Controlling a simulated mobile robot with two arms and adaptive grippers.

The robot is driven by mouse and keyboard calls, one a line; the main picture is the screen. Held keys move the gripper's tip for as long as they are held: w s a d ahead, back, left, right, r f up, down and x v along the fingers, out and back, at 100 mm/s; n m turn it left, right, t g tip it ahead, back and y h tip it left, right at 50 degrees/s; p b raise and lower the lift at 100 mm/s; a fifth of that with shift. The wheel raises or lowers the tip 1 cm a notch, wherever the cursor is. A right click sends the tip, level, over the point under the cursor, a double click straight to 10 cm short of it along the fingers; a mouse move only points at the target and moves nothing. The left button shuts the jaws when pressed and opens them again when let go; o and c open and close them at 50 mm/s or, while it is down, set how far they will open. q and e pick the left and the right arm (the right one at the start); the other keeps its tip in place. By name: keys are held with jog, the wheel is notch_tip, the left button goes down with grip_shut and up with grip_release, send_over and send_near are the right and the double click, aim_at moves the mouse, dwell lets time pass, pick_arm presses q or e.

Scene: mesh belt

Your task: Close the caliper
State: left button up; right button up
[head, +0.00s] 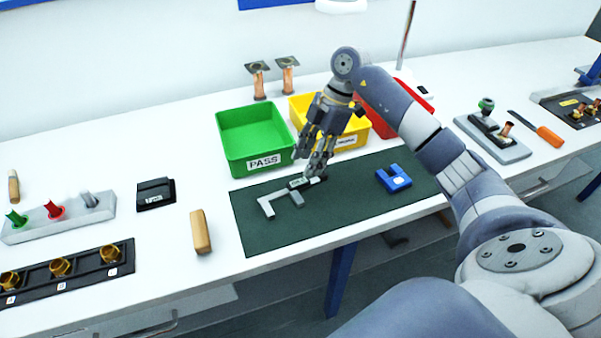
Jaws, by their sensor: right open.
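The grey caliper (268,206) lies on the dark green mat (290,235), its jaws toward the left and its beam running up to the right. A gap shows between its fixed jaw and its sliding jaw (297,198). My right gripper (313,172) is open and points down over the right end of the caliper, close to the slider's dark display. Whether the fingers touch the caliper cannot be told. My left gripper is not in view.
A blue block (393,179) sits on the mat's right part. Green (258,165), yellow (350,146) and red (417,101) bins stand behind the mat. A wooden block (201,231) lies left of the mat. The mat's front part is clear.

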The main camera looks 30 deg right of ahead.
aim_at(297, 182)
jog(key=p+x, duration=0.1)
jog(key=x, duration=0.5)
jog(key=shift+a, duration=0.1)
grip_shut()
